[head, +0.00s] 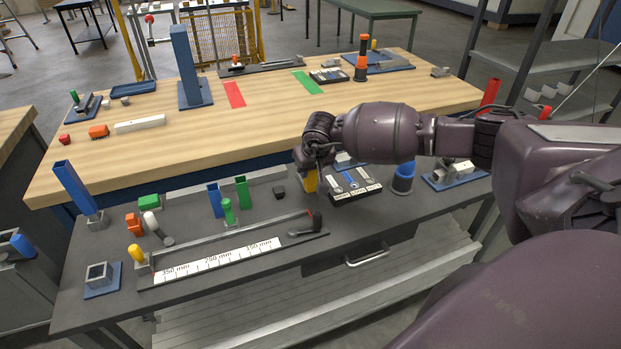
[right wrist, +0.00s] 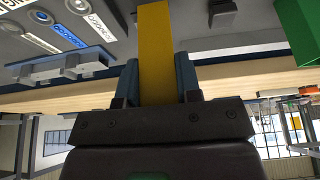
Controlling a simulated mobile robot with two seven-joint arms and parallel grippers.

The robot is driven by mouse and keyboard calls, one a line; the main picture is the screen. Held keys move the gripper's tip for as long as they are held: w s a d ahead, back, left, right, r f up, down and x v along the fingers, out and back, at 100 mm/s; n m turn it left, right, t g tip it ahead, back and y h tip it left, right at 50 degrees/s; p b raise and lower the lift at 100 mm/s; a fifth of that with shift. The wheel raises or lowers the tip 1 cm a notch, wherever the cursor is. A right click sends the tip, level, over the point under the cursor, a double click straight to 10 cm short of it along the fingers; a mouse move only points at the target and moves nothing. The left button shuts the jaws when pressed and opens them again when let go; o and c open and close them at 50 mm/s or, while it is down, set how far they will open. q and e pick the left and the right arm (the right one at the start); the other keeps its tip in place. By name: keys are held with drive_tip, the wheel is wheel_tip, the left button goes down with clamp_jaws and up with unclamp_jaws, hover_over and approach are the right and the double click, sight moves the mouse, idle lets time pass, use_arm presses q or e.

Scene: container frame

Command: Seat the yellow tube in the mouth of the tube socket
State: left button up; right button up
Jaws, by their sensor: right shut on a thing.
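The yellow tube (head: 310,183) is held in my right gripper (head: 311,170) above the grey lower bench, right of its middle. In the right wrist view, the tube (right wrist: 155,40) stands between the two fingers of the gripper (right wrist: 156,80), which are shut on it. A square grey socket on a blue base plate (head: 98,274), which looks like the tube socket, sits at the front left of the grey bench. Its mouth faces up and looks empty. The gripper is far to its right and apart from it. My left gripper is not in view.
A tall tilted blue tube (head: 75,188) stands behind the socket. A labelled tray (head: 356,195) lies near the gripper.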

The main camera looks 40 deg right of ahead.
sight(312, 174)
drive_tip(key=shift+f, duration=1.85)
drive_tip(key=shift+f, duration=0.15)
drive_tip(key=o, duration=0.9)
